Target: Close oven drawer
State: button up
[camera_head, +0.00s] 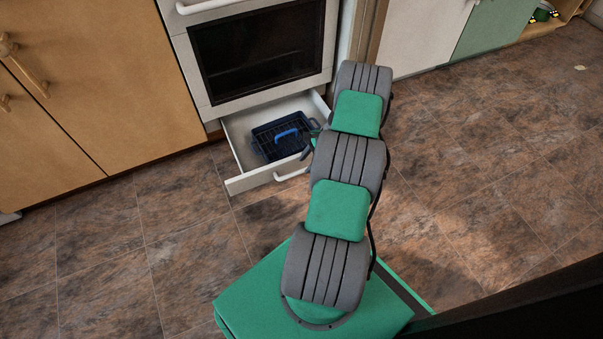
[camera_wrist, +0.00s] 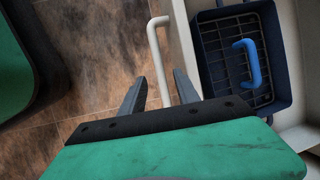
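The oven drawer (camera_head: 252,181) is pulled open below the white oven (camera_head: 258,50) in the head view. Its white handle (camera_head: 289,174) is on the front panel, partly hidden by my arm. In the wrist view the handle (camera_wrist: 157,55) runs down between the two fingers of my gripper (camera_wrist: 159,77). The fingers are apart, one on each side of the handle, with gaps visible. I cannot tell whether the handle is deep between them. My gripper is mostly hidden behind my arm in the head view.
A dark blue rack or basket (camera_head: 275,141) with a lighter blue handle lies in the drawer. Wooden cabinets (camera_head: 100,75) stand at the left, with white and green fronts (camera_head: 425,35) at the right. The tiled floor (camera_head: 470,165) is clear in front.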

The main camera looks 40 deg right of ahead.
aim_at(300, 171)
jog(key=b+x, duration=0.1)
jog(key=x, duration=0.3)
jog(key=shift+w+a+f, duration=0.1)
jog(key=shift+f, duration=0.3)
jog(key=shift+c, duration=0.4)
grip_shut()
dwell(0.6)
